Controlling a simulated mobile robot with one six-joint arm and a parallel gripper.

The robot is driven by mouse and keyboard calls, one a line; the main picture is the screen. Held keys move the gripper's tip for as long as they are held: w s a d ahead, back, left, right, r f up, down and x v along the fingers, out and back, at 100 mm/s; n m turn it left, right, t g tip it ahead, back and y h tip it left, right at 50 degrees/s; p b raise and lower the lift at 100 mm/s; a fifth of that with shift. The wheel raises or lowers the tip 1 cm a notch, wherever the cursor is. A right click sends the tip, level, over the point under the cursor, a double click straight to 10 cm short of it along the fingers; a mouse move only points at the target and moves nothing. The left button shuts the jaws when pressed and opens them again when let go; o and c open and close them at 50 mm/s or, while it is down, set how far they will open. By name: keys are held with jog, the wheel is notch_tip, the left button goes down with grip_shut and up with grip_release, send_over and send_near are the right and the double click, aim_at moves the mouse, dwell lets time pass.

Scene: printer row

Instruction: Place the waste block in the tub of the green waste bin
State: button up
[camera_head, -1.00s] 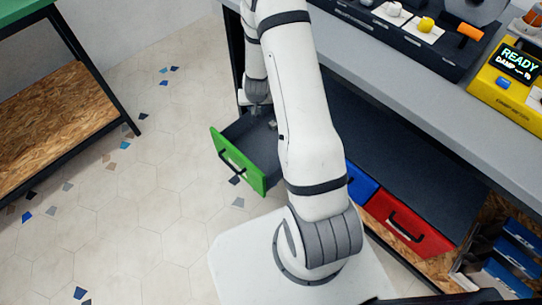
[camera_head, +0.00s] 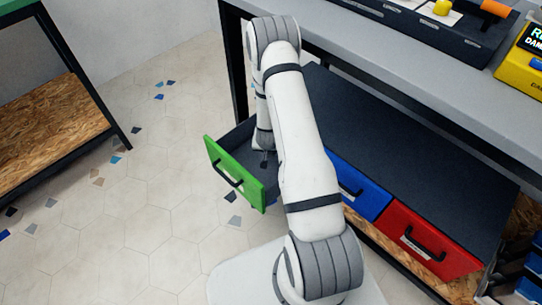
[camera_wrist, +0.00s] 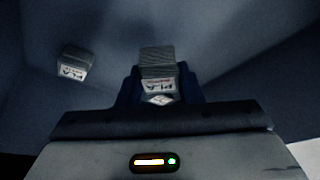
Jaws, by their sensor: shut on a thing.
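The green waste bin (camera_head: 234,172) is pulled out like a drawer, with a green front and black handle. Its dark tub (camera_head: 238,138) is open at the top. My gripper (camera_wrist: 159,84) is inside the tub, pointing down, and is shut on a grey ribbed waste block (camera_wrist: 157,60) with a white "PLA" label. A second, similar "PLA" block (camera_wrist: 74,63) lies apart on the tub floor, left of my gripper in the wrist view. My arm hides part of the tub in the head view, so the held block cannot be made out there.
A blue bin (camera_head: 357,190) and a red bin (camera_head: 428,240) are shut to the right, under a dark shelf top. The grey bench (camera_head: 400,75) overhangs behind. Tiled floor (camera_head: 140,230) is clear at the left, before a wood-shelved table (camera_head: 55,120).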

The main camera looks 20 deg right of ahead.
aim_at(269, 153)
notch_tip(269, 153, down, 3)
jog(key=shift+f+b, duration=0.15)
jog(key=shift+b, duration=0.4)
jog(key=o, duration=0.5)
jog(key=shift+f, duration=0.1)
jog(key=o, duration=0.5)
jog(key=shift+c, duration=0.2)
